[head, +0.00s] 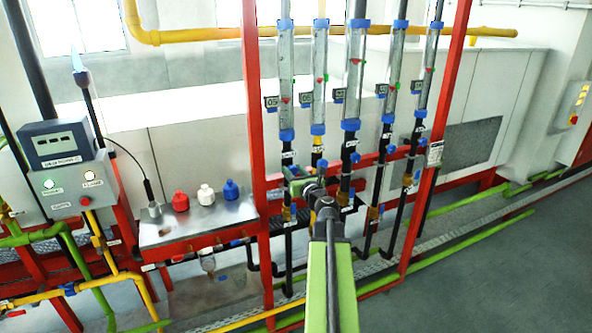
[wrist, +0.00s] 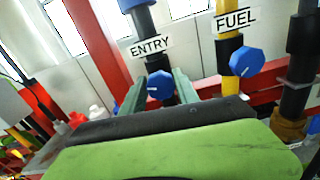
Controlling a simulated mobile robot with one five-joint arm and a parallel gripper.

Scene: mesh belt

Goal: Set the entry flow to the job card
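The ENTRY flow tube (head: 285,75) is the leftmost of several clear upright tubes in the head view, with a red float low in it. Its blue valve knob (wrist: 160,85) shows in the wrist view below the ENTRY label (wrist: 150,46). My gripper (wrist: 161,73) has its two green fingers apart, one on each side of this knob. Whether they touch it is hard to tell. In the head view my gripper (head: 299,184) is at the foot of this tube and hides the knob. A small white card (head: 435,153) hangs on the right red post; its writing is too small to read.
The FUEL knob (wrist: 246,62) is close to the right of my gripper, on a yellow pipe. Red posts (head: 251,110) frame the tubes. A metal shelf (head: 203,222) with red, white and blue bottles and a grey control box (head: 62,188) stand left. Floor is clear at right.

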